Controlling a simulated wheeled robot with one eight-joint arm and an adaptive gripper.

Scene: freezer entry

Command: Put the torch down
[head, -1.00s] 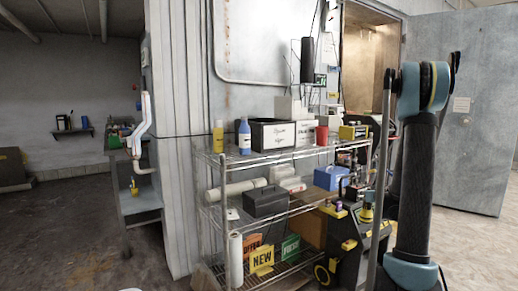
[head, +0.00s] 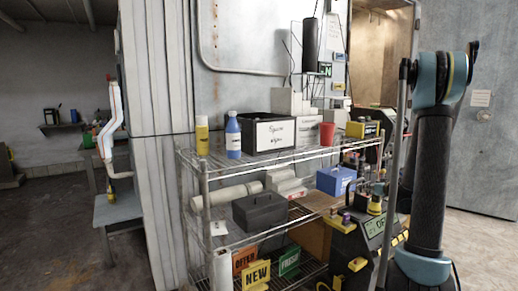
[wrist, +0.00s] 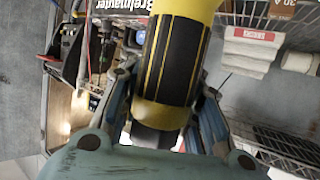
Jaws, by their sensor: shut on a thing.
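The torch (wrist: 178,50) is a thick yellow and black cylinder in the wrist view, running from the top edge down between my fingers. My gripper (wrist: 165,98) is shut on it, with one finger on each side. The torch's upper end is cut off by the picture edge, and its lower end is partly hidden by my gripper. In the head view my arm stands at the right, and neither my gripper nor the torch can be made out there.
A wire shelf rack (head: 300,154) stands ahead in the head view. Its top holds a yellow bottle (head: 202,135), a blue bottle (head: 233,136), a labelled box (head: 275,135) and a red cup (head: 327,133). A dark toolbox (head: 260,211) sits lower. Floor is open at left.

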